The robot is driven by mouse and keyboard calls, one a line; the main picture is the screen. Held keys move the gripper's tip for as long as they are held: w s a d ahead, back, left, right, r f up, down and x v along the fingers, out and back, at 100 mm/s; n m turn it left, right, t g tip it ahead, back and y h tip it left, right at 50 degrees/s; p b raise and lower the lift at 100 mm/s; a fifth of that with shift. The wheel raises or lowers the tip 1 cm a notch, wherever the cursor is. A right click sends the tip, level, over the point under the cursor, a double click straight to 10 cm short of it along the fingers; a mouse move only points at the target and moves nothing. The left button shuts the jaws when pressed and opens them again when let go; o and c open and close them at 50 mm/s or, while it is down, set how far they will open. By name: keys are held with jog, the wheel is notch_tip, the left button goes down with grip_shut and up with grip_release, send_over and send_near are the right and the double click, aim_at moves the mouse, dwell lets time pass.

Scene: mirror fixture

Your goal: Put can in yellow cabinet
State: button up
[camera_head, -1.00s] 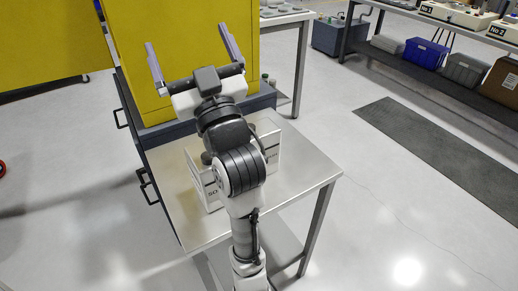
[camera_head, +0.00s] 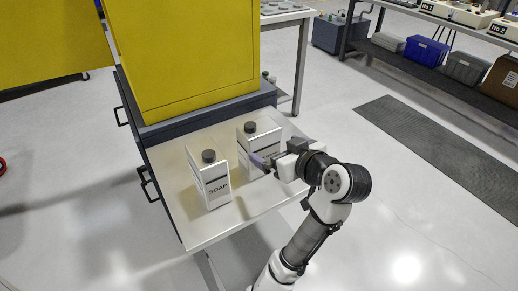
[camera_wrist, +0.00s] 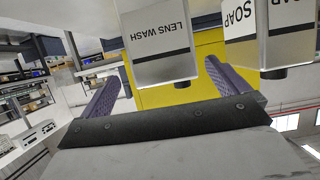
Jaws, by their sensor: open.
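Two white cans with dark caps stand upright on the table. The left can (camera_head: 211,183) reads SOAP; it also shows upside down in the wrist view (camera_wrist: 270,35). The right can (camera_head: 255,146) reads LENS WASH in the wrist view (camera_wrist: 160,42). My gripper (camera_head: 262,163) is open and low beside the right can, at its right front. In the wrist view my gripper (camera_wrist: 160,80) has its two purple fingers spread, with the lens wash can ahead between them; contact cannot be told. The yellow cabinet (camera_head: 190,50) stands behind the cans, its front appearing shut.
The grey metal table (camera_head: 195,228) has bare room at its front left. A dark base (camera_head: 200,118) lies under the cabinet. Another yellow unit (camera_head: 45,45) stands at far left. Shelving with bins (camera_head: 425,52) is at upper right; the floor right of the table is clear.

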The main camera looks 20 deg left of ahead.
aim_at(267, 145)
jog(key=x, duration=0.4)
jog(key=shift+r, duration=0.1)
jog(key=shift+p+x, duration=0.65)
jog(key=shift+x, duration=2)
jog(key=shift+s, duration=0.1)
jog(key=shift+c, duration=0.4)
jog(key=c, duration=1.2)
